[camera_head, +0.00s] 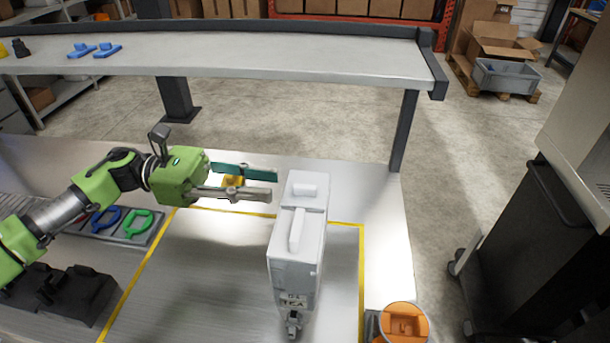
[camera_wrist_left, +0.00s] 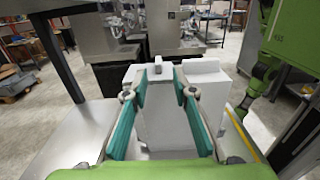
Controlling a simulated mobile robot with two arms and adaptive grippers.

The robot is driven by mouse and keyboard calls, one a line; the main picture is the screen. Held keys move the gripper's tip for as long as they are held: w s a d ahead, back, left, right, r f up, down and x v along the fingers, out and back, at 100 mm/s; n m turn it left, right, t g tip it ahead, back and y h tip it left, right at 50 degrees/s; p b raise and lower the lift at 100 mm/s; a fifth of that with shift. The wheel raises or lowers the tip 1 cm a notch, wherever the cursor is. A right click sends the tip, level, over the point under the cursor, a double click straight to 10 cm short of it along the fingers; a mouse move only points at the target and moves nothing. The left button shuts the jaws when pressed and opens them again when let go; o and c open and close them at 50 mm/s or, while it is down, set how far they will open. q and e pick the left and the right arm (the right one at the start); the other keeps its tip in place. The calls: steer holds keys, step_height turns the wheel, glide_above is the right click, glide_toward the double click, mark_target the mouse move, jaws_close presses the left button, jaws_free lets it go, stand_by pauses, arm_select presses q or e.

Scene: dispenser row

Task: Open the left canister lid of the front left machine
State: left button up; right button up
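A white canister (camera_head: 287,262) with lettering that looks like "TEA" and a small spout at its lower front stands on the metal table. Its top bears a small lid knob and a long raised handle, and the lid looks shut. My left gripper (camera_head: 274,185) is open and empty, just left of the canister's far top end. In the left wrist view the canister (camera_wrist_left: 165,138) lies beyond the teal-padded fingers (camera_wrist_left: 161,80), its upright knob showing between their tips. I see no contact. My right gripper is not in view. Which canister or machine the task names cannot be told.
An orange container (camera_head: 404,322) stands at the table's right front corner. A tray with blue and green rings (camera_head: 122,224) lies left. A grey shelf (camera_head: 270,58) spans the back. A dark machine (camera_head: 540,230) stands right across a floor gap. The yellow-taped area is mostly clear.

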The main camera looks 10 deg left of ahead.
mark_target(293, 185)
arm_select(q)
steer(key=d+p, duration=0.1)
steer(key=d, duration=0.2)
steer(key=d+p, duration=0.1)
steer(key=d, duration=0.2)
steer(key=shift+w+d+r, duration=0.15)
steer(key=shift+d, duration=0.1)
steer(key=shift+d+f+p, duration=0.2)
steer(key=shift+d+p, duration=0.25)
steer(key=shift+d, duration=0.25)
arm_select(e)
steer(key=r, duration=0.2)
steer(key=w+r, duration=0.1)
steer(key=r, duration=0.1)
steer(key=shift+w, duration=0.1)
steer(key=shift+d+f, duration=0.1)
arm_select(q)
jaws_close()
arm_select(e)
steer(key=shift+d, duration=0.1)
